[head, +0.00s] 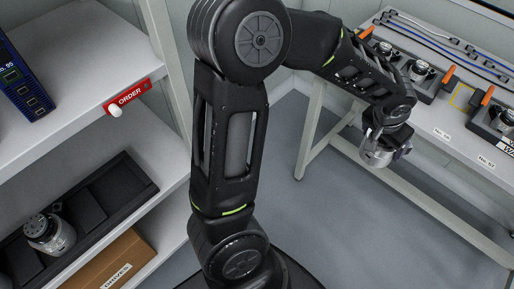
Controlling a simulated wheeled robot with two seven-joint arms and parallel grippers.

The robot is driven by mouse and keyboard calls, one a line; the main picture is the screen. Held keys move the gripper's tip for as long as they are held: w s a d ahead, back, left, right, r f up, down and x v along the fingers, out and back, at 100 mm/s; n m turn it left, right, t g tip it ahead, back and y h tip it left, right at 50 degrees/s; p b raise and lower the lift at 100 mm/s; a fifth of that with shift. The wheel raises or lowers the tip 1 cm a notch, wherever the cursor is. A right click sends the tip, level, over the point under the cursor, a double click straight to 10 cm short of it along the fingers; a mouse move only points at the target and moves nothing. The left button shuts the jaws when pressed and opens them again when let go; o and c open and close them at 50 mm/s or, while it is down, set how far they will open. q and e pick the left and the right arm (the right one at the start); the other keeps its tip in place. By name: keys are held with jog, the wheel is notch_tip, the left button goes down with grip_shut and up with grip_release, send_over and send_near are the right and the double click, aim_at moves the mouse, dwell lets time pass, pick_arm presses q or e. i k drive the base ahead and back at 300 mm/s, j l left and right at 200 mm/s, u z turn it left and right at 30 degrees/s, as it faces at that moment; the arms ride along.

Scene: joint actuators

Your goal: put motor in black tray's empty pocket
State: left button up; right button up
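A silver motor (374,156) hangs in my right gripper (380,138), which appears shut on it, in front of the workbench and above the floor. The fingers are small and partly hidden by the wrist. The black tray (108,190) lies on the lower shelf at the left. Another silver motor (50,236) stands in its near-left part. The tray's middle and far parts look empty. The held motor is well to the right of the tray, apart from it. My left gripper is not in view.
A workbench (440,135) at the right holds several motors in black holders with orange-handled parts, and blue cables. The upper shelf (75,95) carries a red ORDER label and a blue box. Open floor lies between shelf and bench.

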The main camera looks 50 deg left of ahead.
aim_at(117, 190)
jog(key=i+l+u, duration=0.1)
jog(key=u, duration=0.35)
jog(key=i+l+u, duration=0.1)
jog(key=l+u, duration=0.2)
jog(key=u, duration=0.15)
jog(key=l+u, duration=0.2)
jog(key=u, duration=0.25)
jog(key=l+u, duration=0.3)
jog(key=u, duration=0.15)
jog(key=l+u, duration=0.25)
jog(key=u, duration=0.15)
jog(key=l+u, duration=0.2)
jog(key=u, duration=0.25)
jog(key=i, duration=0.45)
